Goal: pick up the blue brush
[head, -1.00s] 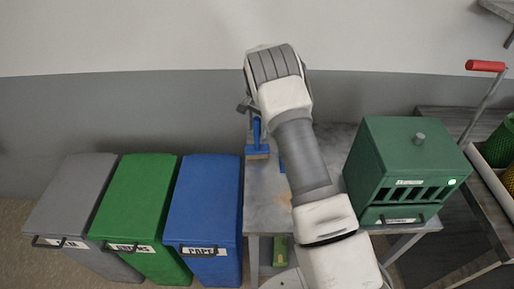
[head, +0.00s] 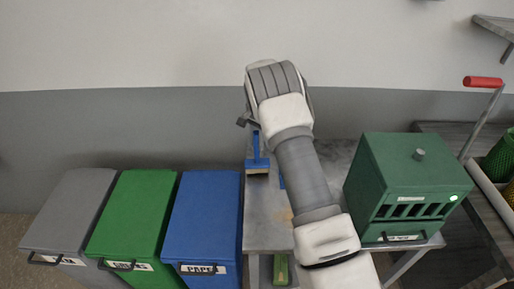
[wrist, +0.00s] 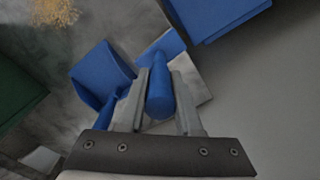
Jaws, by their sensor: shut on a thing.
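The blue brush (head: 257,151) shows in the head view at the left part of the grey table, with its handle up and a pale base below. In the wrist view its blue handle (wrist: 158,98) lies between the two fingers of my gripper (wrist: 160,77). My gripper is shut on the handle. In the head view my arm hides most of the gripper. I cannot tell whether the brush base touches the table. A blue dustpan-like piece (wrist: 104,76) lies just left of the gripper in the wrist view.
The grey table (head: 262,222) has a green slotted box (head: 405,185) on its right. Blue (head: 205,215), green (head: 135,220) and grey (head: 72,210) bins stand to the left. A crumbly tan patch (wrist: 54,11) lies on the table. The wall is close behind.

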